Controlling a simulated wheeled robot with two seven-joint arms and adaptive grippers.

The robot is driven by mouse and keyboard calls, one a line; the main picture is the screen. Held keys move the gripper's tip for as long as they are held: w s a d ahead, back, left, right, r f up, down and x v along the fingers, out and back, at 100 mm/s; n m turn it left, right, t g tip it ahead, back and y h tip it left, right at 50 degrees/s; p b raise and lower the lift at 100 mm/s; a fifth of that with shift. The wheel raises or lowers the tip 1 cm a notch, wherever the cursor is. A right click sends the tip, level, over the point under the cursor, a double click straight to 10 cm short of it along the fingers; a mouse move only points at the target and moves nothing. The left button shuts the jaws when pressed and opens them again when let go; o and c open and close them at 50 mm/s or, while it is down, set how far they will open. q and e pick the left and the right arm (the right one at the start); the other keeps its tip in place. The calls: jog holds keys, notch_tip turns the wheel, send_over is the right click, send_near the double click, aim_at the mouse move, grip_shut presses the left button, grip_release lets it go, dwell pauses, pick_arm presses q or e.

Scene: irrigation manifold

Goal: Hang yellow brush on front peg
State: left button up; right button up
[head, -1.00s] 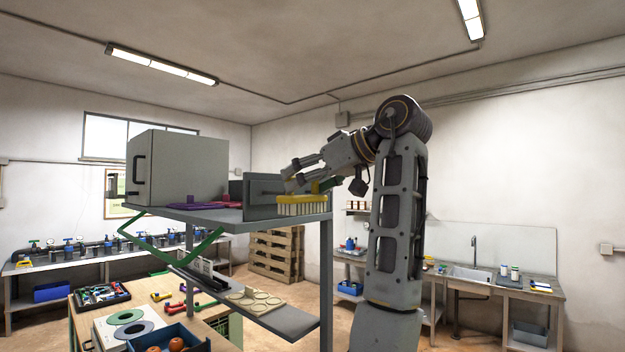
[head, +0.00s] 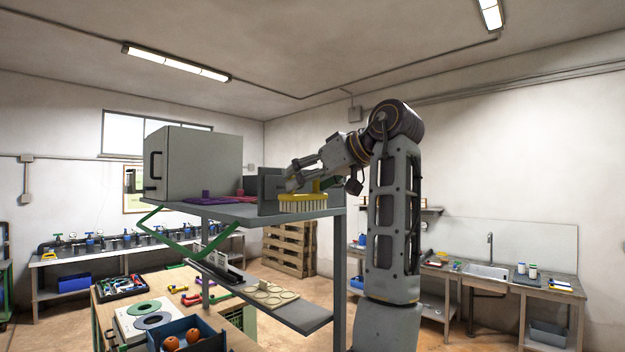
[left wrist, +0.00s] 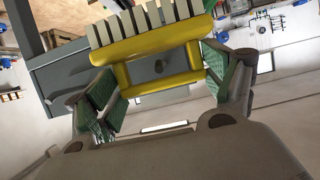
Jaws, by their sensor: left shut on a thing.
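The yellow brush (head: 303,204) has pale bristles pointing down and a looped yellow handle. My left gripper (head: 298,180) is shut on it and holds it by the front edge of the upper grey shelf. In the left wrist view the yellow brush (left wrist: 155,45) sits between the green-padded fingers, which press on both sides of its handle. Through the handle loop I see a small dark round stud (left wrist: 158,66) on a grey panel (left wrist: 70,85). It may be the end of a peg; I cannot tell whether it touches the brush. My right gripper is out of view.
The upper shelf (head: 235,212) carries a large grey box (head: 195,165) and purple items (head: 206,198). A lower shelf (head: 300,313) holds a tray with round recesses (head: 270,294). A wooden table (head: 230,310) stands below. The sink counter (head: 480,270) is at the right.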

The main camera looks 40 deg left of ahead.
pick_arm(q)
jog(key=shift+a, duration=1.3)
jog(key=shift+w+a+f, duration=0.1)
jog(key=shift+a+f, duration=0.25)
jog(key=shift+a, duration=0.05)
jog(key=shift+a+f, duration=0.1)
jog(key=o, duration=1.1)
jog(key=v, duration=1.2)
